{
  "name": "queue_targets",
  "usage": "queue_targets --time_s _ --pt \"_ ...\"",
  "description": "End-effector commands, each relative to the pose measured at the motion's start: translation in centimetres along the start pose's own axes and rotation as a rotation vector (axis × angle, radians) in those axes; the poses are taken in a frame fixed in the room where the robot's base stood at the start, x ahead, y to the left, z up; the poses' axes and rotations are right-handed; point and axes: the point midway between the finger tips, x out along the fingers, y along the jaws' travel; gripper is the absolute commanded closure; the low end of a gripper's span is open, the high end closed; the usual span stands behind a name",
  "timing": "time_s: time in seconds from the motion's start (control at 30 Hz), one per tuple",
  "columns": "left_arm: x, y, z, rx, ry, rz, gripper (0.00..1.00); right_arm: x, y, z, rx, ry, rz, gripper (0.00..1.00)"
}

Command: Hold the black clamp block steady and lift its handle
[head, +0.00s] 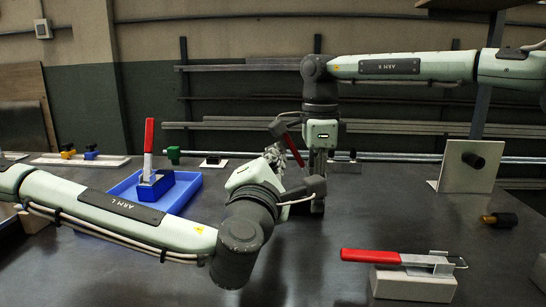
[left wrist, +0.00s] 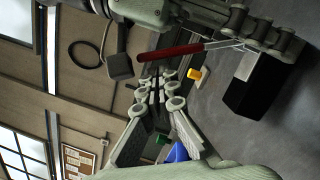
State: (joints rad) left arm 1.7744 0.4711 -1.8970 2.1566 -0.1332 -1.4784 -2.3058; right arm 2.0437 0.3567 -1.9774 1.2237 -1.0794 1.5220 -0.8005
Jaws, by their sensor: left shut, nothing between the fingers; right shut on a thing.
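The black clamp block (left wrist: 260,85) shows in the left wrist view; in the head view the arms mostly hide it. Its red handle (left wrist: 170,52) sticks up from it on metal links and shows as a tilted red piece in the head view (head: 292,121). My right gripper (head: 317,198) points down and is shut on the block; its fingers (left wrist: 282,40) show at the block's end in the wrist view. My left gripper (head: 277,153) is shut and empty beside the handle. Its fingertips (left wrist: 152,85) appear close to the handle; touching cannot be told.
A blue tray (head: 128,188) holds a blue clamp block (head: 155,188) with an upright red handle. A tan clamp block (head: 410,284) with a flat red handle lies front right. The front middle of the table is bare.

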Motion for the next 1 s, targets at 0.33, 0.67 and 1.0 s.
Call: queue_targets --time_s 0.33,0.67,1.0 --pt "0.6 0.2 2.4 -0.002 -0.002 -0.002 1.00 0.0 0.0 0.0 0.000 0.000 -0.001 1.00" --pt "0.5 0.3 2.3 -0.001 -0.002 0.000 1.00 0.0 0.0 0.1 -0.001 -0.001 0.000 1.00" --pt "-1.9 1.0 -1.5 -0.003 -0.003 -0.006 1.00 0.0 0.0 0.0 -0.001 -0.001 0.000 1.00"
